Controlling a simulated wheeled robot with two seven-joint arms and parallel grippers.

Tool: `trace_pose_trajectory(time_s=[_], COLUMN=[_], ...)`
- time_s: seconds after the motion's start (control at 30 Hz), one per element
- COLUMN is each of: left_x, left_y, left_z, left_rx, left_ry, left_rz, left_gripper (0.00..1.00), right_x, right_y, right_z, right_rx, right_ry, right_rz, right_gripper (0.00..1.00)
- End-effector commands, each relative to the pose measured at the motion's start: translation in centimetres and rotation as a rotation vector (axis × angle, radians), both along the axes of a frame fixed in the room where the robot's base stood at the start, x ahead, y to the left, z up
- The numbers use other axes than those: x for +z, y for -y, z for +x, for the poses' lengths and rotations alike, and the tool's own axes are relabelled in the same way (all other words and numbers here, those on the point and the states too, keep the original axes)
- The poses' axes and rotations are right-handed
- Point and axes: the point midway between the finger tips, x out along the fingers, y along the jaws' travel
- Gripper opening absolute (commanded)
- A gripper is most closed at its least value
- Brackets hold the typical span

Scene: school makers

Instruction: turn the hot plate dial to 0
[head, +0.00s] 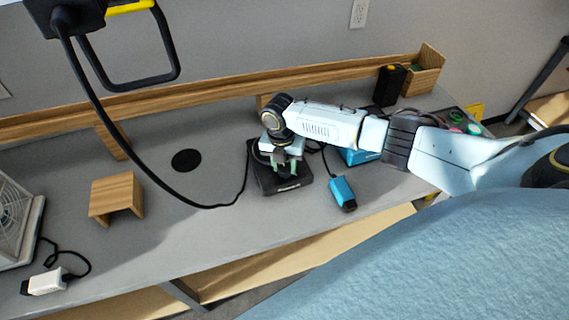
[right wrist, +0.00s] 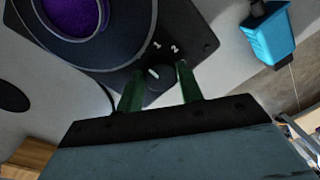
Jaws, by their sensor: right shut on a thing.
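The hot plate (head: 269,186) is a small black box on the grey bench, in the middle of the head view. My right gripper (head: 287,166) is over its front part and hides much of its top. The 0 mark is not visible. My left gripper is not in view.
A blue device (head: 342,193) lies right of the hot plate. A black cable (head: 150,190) runs across the bench to the hot plate. A wooden stand (head: 116,196) and a fan-like box (head: 15,220) are at the left. The bench between them is mostly clear.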

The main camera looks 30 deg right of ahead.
Motion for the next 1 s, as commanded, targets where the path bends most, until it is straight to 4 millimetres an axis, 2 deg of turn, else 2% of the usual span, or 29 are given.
trace_pose_trajectory(time_s=[0.07,0.1,0.23,0.5,0.63,0.77,1.0], left_x=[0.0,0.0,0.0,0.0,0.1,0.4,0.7], left_y=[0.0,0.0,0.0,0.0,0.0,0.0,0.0], left_z=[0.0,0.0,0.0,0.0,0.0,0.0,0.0], left_rx=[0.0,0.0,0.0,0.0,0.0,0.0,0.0], left_ry=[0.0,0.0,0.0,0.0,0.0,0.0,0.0], left_rz=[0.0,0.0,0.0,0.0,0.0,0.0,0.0], left_gripper=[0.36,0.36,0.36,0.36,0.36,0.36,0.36], right_x=[0.1,0.1,0.0,0.0,0.8,3.0,8.5], right_y=[-0.1,-0.1,-0.1,0.0,0.0,-0.1,-0.4], right_z=[0.0,0.0,0.0,0.0,0.1,0.2,0.5], right_rx=[0.003,0.003,0.002,0.0,0.0,0.002,0.002], right_ry=[0.0,0.0,0.001,0.0,0.002,0.003,0.005], right_rz=[0.002,0.002,0.001,0.0,0.001,0.001,0.001], right_gripper=[0.14,0.4,0.57,0.58,0.58,0.58,0.58])
